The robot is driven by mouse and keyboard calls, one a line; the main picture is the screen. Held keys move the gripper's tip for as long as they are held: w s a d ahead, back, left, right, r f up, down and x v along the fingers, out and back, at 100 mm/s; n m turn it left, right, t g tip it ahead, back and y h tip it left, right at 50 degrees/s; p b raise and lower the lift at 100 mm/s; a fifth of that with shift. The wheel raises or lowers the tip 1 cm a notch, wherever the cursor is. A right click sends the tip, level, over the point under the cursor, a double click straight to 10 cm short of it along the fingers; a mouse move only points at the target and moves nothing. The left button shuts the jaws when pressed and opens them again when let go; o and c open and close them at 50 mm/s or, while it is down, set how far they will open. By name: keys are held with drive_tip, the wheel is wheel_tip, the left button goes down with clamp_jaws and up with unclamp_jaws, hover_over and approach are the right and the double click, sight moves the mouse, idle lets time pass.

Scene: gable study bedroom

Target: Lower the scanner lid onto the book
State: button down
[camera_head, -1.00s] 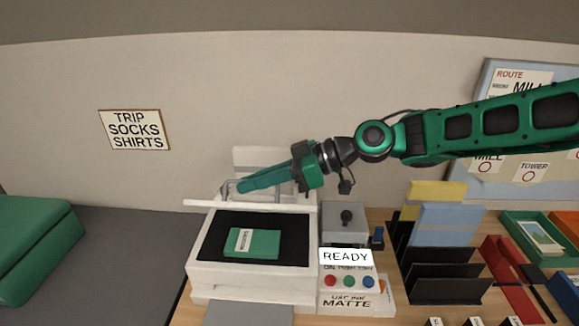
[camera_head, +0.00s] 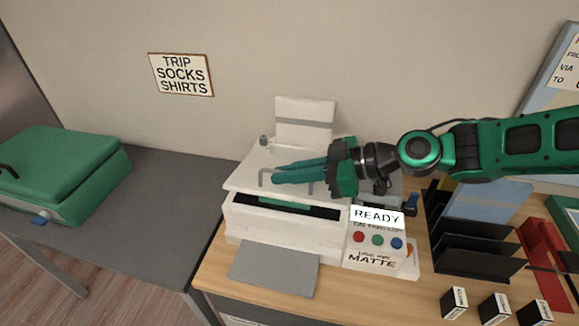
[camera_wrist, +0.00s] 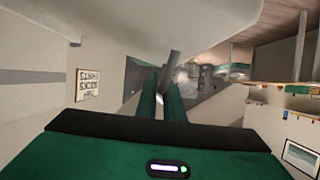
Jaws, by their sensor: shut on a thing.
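The white scanner (camera_head: 285,228) stands on the wooden desk. Its lid (camera_head: 246,172) is tilted low over the glass, with a gap along the front. The green book (camera_head: 283,201) lies on the dark glass, and only a strip of it shows under the lid's front edge. My gripper (camera_head: 276,177) is above the lid, shut on the lid's grey handle (camera_head: 262,178). In the wrist view, the green fingers reach the grey handle bar (camera_wrist: 172,68), and a pale surface fills the top.
A control panel with a READY display (camera_head: 377,217) and coloured buttons stands right of the scanner. A black file rack (camera_head: 470,245) is farther right. A green suitcase (camera_head: 60,170) lies at left. Small dark boxes (camera_head: 495,308) stand at the front right.

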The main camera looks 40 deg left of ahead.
drive_tip(key=shift+w+f, duration=0.1)
drive_tip(key=shift+w, duration=0.05)
drive_tip(key=c, duration=2.2)
unclamp_jaws()
drive_tip(key=shift+o, duration=0.2)
drive_tip(key=v, duration=1.1)
